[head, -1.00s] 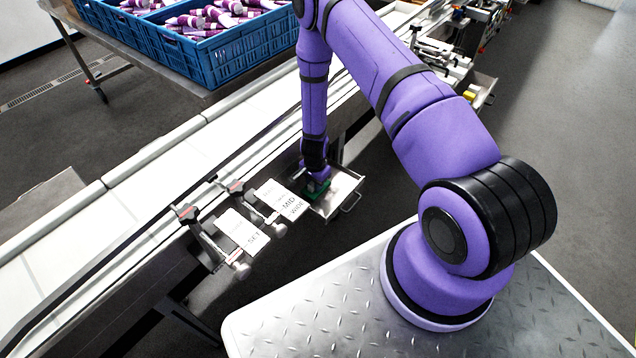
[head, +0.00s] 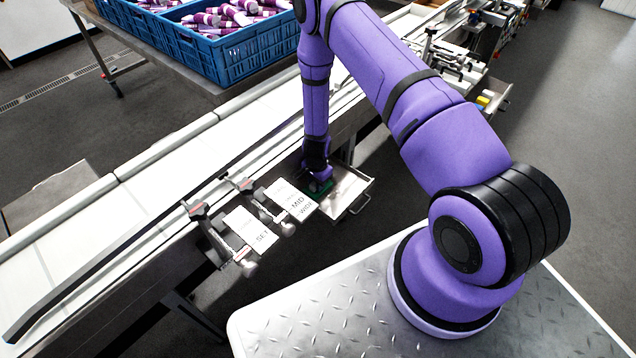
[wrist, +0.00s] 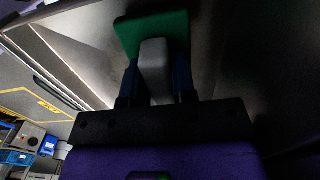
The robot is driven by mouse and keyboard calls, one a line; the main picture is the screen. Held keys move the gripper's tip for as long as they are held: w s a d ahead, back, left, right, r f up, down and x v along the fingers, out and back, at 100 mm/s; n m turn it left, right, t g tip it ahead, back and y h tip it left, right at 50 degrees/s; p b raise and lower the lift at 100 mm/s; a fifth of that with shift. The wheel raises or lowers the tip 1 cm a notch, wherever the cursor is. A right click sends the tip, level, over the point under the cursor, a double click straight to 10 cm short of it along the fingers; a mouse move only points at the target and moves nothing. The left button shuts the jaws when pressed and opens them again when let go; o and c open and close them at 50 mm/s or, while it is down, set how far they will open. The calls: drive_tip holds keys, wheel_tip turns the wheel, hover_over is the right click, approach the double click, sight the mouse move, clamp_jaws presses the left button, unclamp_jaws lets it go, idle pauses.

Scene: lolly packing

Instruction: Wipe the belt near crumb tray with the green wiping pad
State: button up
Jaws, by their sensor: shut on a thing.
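My gripper (head: 318,184) points down at the crumb tray (head: 352,181), an open metal tray on the near side of the belt (head: 140,190). It is shut on the grey handle of the green wiping pad (wrist: 127,37). In the wrist view the grey handle (wrist: 153,68) sits between my two fingers (wrist: 155,85). In the head view the green pad (head: 322,189) shows at the left part of the tray, low by its rim. I cannot tell whether the pad touches the tray. The belt is long and white, and runs diagonally beyond the tray.
Two clamps with white cards, marked SET (head: 250,228) and MID WIDE (head: 290,199), stick out left of the tray. Blue crates (head: 225,52) of purple-and-white items stand behind the belt. Another open drawer (head: 490,98) is at the far right. Grey floor lies clear on the right.

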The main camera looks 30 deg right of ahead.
drive_tip(key=shift+f, duration=0.4)
idle(0.7)
drive_tip(key=shift+a+r, duration=0.1)
drive_tip(key=shift+r, duration=0.05)
drive_tip(key=shift+a, duration=0.1)
drive_tip(key=shift+s+a, duration=0.1)
drive_tip(key=shift+s, duration=0.05)
idle(0.4)
idle(0.3)
drive_tip(key=shift+w+d+f, duration=0.15)
drive_tip(key=shift+w+d, duration=0.15)
drive_tip(key=shift+d, duration=0.45)
drive_tip(key=shift+w+d+f, duration=0.1)
drive_tip(key=shift+w+d, duration=0.15)
drive_tip(key=shift+d, duration=0.45)
drive_tip(key=shift+c, duration=0.3)
drive_tip(key=shift+w+d+r, duration=0.1)
drive_tip(key=shift+w+d, duration=0.2)
drive_tip(key=shift+d, duration=0.45)
drive_tip(key=shift+w+d, duration=0.3)
drive_tip(key=shift+d, duration=0.4)
drive_tip(key=shift+w, duration=0.1)
